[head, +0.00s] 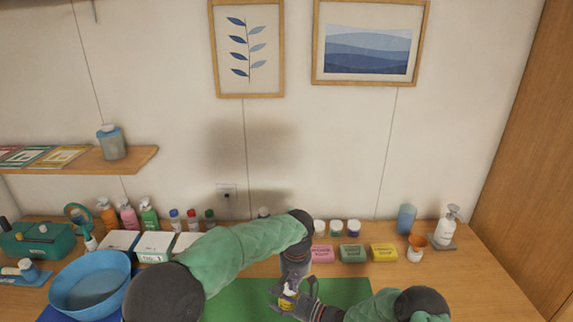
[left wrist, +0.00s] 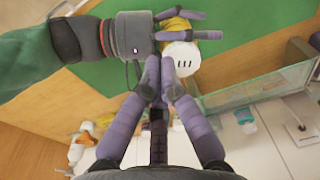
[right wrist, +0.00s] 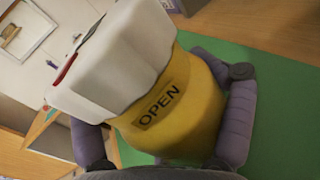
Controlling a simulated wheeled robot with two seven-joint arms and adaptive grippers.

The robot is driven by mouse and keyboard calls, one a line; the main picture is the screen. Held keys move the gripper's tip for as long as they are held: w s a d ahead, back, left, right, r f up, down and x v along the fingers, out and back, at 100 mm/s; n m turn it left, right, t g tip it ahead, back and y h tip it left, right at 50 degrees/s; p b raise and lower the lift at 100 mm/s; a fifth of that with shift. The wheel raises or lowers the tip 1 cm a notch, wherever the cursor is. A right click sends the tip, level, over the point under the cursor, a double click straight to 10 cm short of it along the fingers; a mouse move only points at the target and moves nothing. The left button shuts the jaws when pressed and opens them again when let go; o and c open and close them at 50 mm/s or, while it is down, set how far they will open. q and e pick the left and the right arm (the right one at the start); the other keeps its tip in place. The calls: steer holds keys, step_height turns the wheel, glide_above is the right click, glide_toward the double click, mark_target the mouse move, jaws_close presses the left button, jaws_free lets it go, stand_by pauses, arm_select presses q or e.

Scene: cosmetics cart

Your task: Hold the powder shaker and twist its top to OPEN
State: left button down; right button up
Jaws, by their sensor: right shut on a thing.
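The powder shaker has a yellow body (right wrist: 185,115) labelled OPEN and a white top (right wrist: 120,55) with a red mark on its side. My right gripper (right wrist: 240,110) is shut around the yellow body and holds it above the green mat. In the left wrist view, the shaker's white top (left wrist: 180,58) shows several dark slots, and my right gripper (left wrist: 175,28) reaches across the body. My left gripper (left wrist: 160,72) has its fingertips together, close beside the white top. I cannot tell whether they touch it. In the head view, the shaker (head: 284,304) is small and partly hidden.
The green mat (head: 345,287) lies under both grippers. A blue basin (head: 90,285) stands at left. A clear-walled container (left wrist: 250,92) is near my left fingers.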

mark_target(286, 294)
arm_select(q)
steer(key=shift+r, duration=0.1)
arm_select(e)
steer(key=shift+f, duration=0.1)
arm_select(q)
steer(key=shift+w+a+f, duration=0.15)
steer(key=shift+a+f, duration=0.2)
steer(key=shift+f, duration=0.55)
steer(key=shift+w+a+f, duration=0.2)
steer(key=shift+a+f, duration=0.15)
steer(key=shift+f, duration=0.55)
steer(key=shift+w+a+f, duration=0.15)
steer(key=shift+a+f, duration=0.2)
steer(key=shift+f, duration=0.95)
steer(key=shift+w+r, duration=0.15)
steer(key=shift+w, duration=0.1)
